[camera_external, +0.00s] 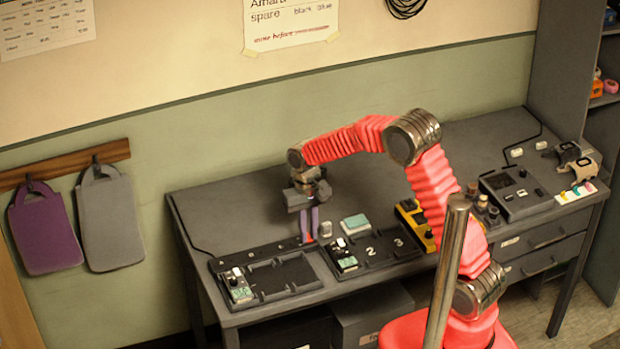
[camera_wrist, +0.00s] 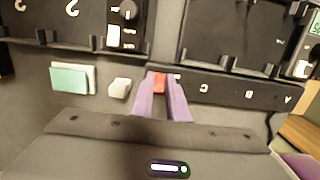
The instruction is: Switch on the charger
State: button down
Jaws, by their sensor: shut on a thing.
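My gripper (camera_external: 308,232) points down behind the dark panels on the bench. Its purple fingers (camera_wrist: 161,95) are shut on a small red piece (camera_wrist: 160,83), most of which they hide. The piece is beside the strip lettered A, B, C at the back of the left panel (camera_external: 290,287). I cannot tell whether it is fixed there or loose. The right panel (camera_external: 385,255) bears the numbers 2 and 3. Its module (camera_external: 344,254) has a dark knob (camera_wrist: 129,10) and a white switch (camera_wrist: 113,38). I cannot tell which device is the charger.
A white block (camera_external: 326,229) and a green-and-white block (camera_external: 354,224) stand close right of my gripper. A yellow device (camera_external: 411,218) and a dark control box (camera_external: 517,190) are farther right. The bench's back left is clear.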

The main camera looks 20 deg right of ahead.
dwell(0.3)
jog(key=c, duration=1.7)
grip_release()
jog(key=r, duration=0.4)
jog(key=w+r, duration=0.1)
jog(key=r, duration=0.8)
jog(key=shift+w+r, duration=0.25)
jog(key=shift+r, duration=0.05)
